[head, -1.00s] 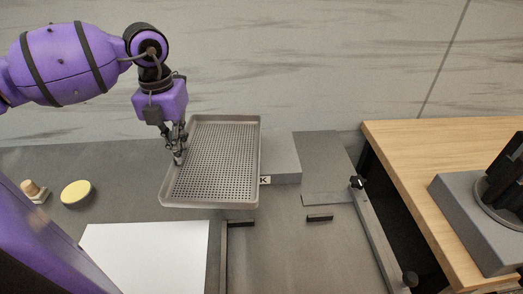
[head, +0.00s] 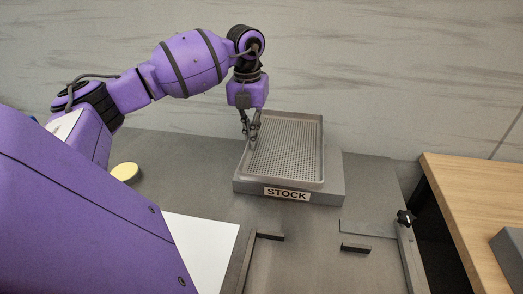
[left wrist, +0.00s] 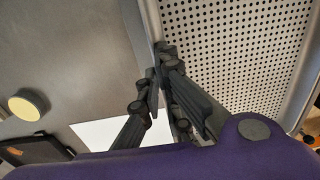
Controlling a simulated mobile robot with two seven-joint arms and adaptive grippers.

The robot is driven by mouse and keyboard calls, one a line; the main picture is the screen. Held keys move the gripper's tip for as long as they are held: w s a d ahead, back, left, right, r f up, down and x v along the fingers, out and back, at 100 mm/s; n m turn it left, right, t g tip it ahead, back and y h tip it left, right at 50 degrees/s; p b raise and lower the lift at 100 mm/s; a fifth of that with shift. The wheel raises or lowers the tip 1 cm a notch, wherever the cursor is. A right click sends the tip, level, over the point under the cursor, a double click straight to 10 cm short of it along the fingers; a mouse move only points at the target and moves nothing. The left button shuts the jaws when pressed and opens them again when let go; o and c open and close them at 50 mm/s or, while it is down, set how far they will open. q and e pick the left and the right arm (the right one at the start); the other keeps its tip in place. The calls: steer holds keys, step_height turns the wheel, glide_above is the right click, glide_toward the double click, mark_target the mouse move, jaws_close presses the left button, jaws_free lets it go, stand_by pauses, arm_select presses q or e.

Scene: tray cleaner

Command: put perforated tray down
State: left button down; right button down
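The perforated tray (head: 285,150), a grey metal pan with a raised rim, lies roughly level over the grey block labelled STOCK (head: 333,185) in the head view. I cannot tell whether its underside touches the block. My left gripper (head: 251,138) is at the tray's left rim, with its fingers closed on that rim. The left wrist view shows the fingertips (left wrist: 162,60) at the rim, beside the perforated tray floor (left wrist: 240,45). My right gripper is not in view.
A fixture with a black stop (head: 355,248) and a black knob (head: 405,217) is in front of the STOCK block. A wooden table (head: 470,200) stands right, beyond a dark gap.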

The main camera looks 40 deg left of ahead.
mark_target(260, 134)
arm_select(q)
steer(key=w+f, duration=0.2)
steer(key=f, duration=0.1)
steer(key=w+f, duration=0.1)
steer(key=shift+w+a+f, duration=0.2)
steer(key=shift+w+a, duration=0.05)
steer(key=shift+w, duration=0.1)
steer(key=shift+w+a+f, duration=0.1)
steer(key=shift+w+f, duration=0.4)
steer(key=shift+f, duration=1.65)
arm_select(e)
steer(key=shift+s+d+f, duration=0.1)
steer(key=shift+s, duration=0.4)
arm_select(q)
steer(key=shift+s, duration=0.1)
steer(key=shift+f, duration=0.15)
steer(key=c, duration=2)
jaws_free()
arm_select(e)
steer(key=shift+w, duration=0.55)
